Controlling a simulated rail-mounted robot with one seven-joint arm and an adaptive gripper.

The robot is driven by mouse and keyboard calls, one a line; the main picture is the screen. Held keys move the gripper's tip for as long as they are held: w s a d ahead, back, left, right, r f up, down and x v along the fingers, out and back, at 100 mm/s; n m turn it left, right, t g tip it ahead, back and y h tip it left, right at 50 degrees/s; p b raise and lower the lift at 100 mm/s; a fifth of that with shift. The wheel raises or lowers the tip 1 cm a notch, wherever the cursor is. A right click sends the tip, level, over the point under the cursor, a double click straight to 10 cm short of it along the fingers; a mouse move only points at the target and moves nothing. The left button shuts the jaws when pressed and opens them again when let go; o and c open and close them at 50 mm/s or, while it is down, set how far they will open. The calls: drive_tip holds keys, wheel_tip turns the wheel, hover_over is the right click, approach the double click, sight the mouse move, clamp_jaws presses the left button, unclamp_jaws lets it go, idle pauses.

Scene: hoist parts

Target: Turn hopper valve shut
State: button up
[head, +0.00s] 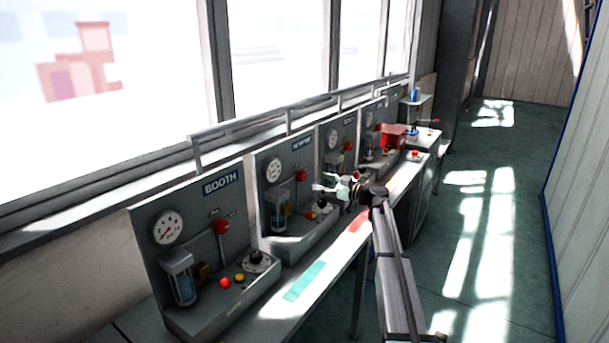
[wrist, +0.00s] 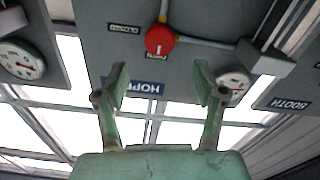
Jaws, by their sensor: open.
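The hopper panel (head: 258,215) is a grey board second from the near end of the bench; part of its blue "HOPP…" label (wrist: 146,88) shows upside down in the wrist view. Its valve has a round red knob (wrist: 160,40) with a small white mark, set on a grey pipe; the knob (head: 300,175) is small in the head view. My gripper (wrist: 160,76) is open and empty, with its two fingers spread either side of the label. The knob appears beyond the fingertips, apart from them. In the head view my gripper (head: 320,188) is in front of the hopper panel's right side.
A similar booth panel (head: 150,275) with its own red knob (head: 221,227) stands nearest. More panels and a red box (head: 391,135) stand farther along. Buttons and a black dial (head: 256,258) sit on the near panel's base. The floor (head: 470,240) on the right is clear.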

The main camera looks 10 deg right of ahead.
sight(304, 177)
drive_tip(key=p+x, duration=0.2)
drive_tip(key=x, duration=0.6)
drive_tip(key=shift+w+a, duration=0.15)
drive_tip(key=shift+c, duration=0.4)
drive_tip(key=c, duration=1.1)
